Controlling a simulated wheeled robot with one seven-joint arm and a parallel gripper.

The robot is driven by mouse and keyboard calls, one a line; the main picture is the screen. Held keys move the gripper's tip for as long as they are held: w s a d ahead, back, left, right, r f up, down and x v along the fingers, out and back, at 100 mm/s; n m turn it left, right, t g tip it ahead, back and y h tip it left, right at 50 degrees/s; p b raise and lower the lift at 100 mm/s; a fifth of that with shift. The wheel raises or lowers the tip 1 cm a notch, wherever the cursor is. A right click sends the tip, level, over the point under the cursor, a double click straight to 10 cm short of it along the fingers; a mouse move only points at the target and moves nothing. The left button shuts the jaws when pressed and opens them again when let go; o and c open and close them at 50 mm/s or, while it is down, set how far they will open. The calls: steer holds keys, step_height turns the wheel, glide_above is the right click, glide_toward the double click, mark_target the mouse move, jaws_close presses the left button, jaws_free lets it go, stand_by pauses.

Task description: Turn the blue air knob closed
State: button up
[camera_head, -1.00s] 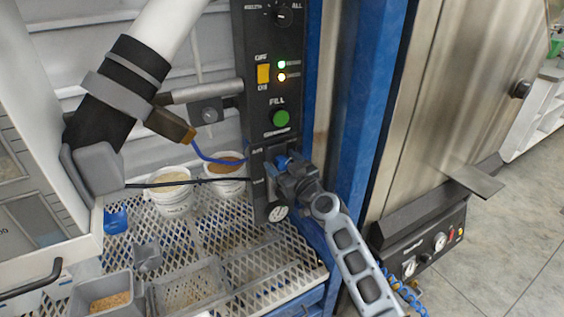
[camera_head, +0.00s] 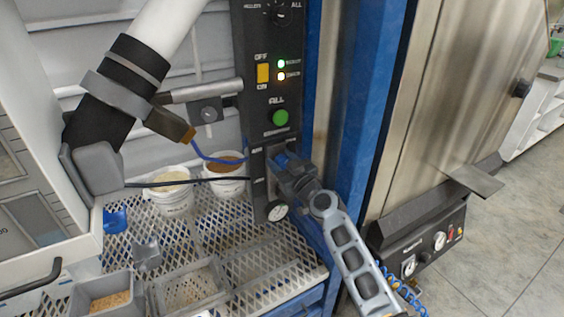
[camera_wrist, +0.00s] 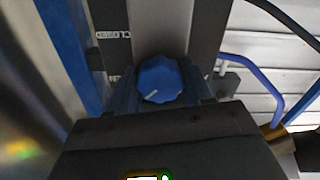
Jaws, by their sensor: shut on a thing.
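The blue air knob (camera_wrist: 160,80) is on the lower part of the black control panel (camera_head: 257,195). In the wrist view it shows from its front face, with a short white pointer mark towards its lower left. The fingers of my gripper (camera_wrist: 160,88) stand on both sides of it and are shut on it. In the head view the knob (camera_head: 281,160) is partly hidden by my gripper (camera_head: 284,164), which reaches in from the lower right. A "CLOSED" label, seen turned over, is on the panel near the knob in the wrist view.
A gauge (camera_head: 277,211) sits just below the knob. A green button (camera_head: 280,118) and a yellow switch (camera_head: 263,73) are above it. Two white buckets (camera_head: 177,200) stand on the mesh shelf to the left. A blue post (camera_head: 362,90) rises close on the right.

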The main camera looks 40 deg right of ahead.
steer(key=shift+m, duration=0.3)
steer(key=m+b, duration=0.1)
steer(key=m, duration=0.7)
steer(key=shift+d, duration=0.1)
steer(key=m, duration=0.4)
steer(key=shift+m, duration=0.3)
steer(key=m, duration=0.4)
steer(key=shift+d+f+m, duration=0.1)
steer(key=shift+f+m, duration=0.05)
steer(key=shift+m, duration=0.15)
steer(key=shift+s, duration=0.1)
steer(key=o, duration=1)
